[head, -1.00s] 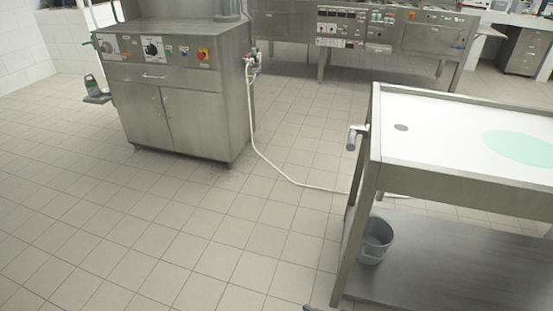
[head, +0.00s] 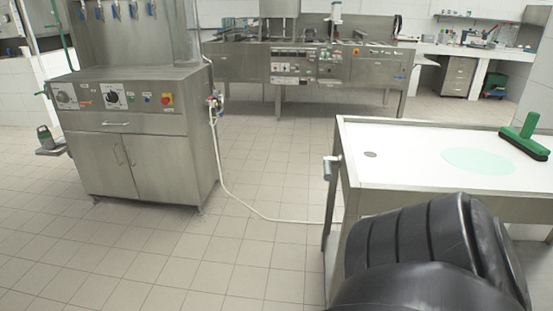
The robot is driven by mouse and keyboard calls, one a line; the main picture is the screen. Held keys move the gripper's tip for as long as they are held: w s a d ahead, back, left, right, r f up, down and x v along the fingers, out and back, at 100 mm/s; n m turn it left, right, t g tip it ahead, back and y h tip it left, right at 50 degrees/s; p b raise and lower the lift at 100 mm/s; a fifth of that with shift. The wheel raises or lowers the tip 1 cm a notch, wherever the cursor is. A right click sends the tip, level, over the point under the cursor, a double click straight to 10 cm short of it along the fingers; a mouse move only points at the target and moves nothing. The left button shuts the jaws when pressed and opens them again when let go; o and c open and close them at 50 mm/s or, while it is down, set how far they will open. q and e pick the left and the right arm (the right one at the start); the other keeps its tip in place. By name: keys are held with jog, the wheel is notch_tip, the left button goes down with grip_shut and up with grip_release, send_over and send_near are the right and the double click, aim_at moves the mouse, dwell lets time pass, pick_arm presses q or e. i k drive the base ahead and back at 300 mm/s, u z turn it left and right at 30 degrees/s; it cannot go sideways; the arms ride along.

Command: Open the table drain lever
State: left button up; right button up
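The table (head: 410,176) stands at the right, with a white top and steel sides. Its drain hole (head: 370,154) is a small dark disc near the top's left end. A grey lever-like fitting (head: 329,166) sticks out on the table's left side, beside the upper edge; whether it is open or closed cannot be told. A pale green patch of liquid (head: 478,160) lies on the table top. Neither of my grippers is in view. A black padded part of my arm covers the table's front and lower area.
A green squeegee-like tool (head: 523,137) lies at the table's right. A steel cabinet (head: 130,135) with knobs stands at the left. A white hose (head: 228,190) runs from it across the floor toward the table. The tiled floor between them is otherwise clear.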

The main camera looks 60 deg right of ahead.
aim_at(328, 171)
jog(key=z, duration=0.25)
jog(key=i, duration=1.2)
jog(key=z, duration=0.75)
